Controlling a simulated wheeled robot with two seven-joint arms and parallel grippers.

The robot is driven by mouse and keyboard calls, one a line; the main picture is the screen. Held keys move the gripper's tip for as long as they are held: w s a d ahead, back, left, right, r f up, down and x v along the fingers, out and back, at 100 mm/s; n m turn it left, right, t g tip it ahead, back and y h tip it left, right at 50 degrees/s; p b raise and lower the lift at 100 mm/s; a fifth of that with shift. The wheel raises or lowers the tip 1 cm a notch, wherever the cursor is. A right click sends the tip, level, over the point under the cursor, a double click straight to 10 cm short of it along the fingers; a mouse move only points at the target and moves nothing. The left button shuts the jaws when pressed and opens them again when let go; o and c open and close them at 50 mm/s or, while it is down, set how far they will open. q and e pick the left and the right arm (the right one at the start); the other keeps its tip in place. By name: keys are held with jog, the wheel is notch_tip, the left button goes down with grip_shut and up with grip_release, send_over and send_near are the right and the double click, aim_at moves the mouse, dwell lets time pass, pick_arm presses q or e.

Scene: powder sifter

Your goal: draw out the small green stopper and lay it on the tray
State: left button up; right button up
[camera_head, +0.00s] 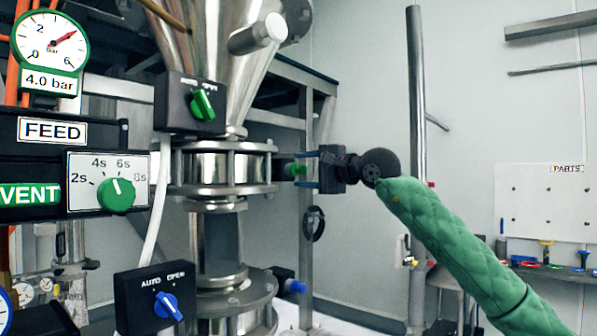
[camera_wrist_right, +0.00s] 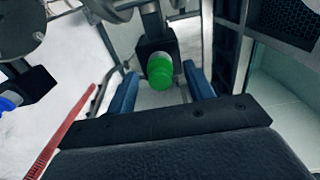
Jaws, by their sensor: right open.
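The small green stopper (camera_head: 297,169) sticks out to the right from a dark block on the side of the metal column. It also shows in the right wrist view (camera_wrist_right: 160,73), seated in a dark holder. My right gripper (camera_head: 304,169) is open, with one blue finger above the stopper and one below in the head view. In the right wrist view its fingers (camera_wrist_right: 161,88) stand on either side of the stopper, with visible gaps. My left gripper is not in view. I cannot make out a tray with certainty.
A blue stopper (camera_head: 296,286) sits lower on the column, below my right gripper. Black boxes with a green knob (camera_head: 203,105) and a blue knob (camera_head: 168,306) are on the left. A shelf with small coloured parts (camera_head: 546,266) runs along the right wall.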

jog(key=shift+b, duration=0.4)
dwell(0.3)
grip_shut()
jog(key=shift+d, duration=0.15)
jog(key=shift+s+d+b, duration=0.35)
jog(key=shift+s+d, duration=0.1)
jog(key=shift+d, duration=0.1)
jog(key=shift+s+d, duration=0.15)
jog(key=shift+b+v, duration=1.1)
jog(key=shift+v, duration=0.85)
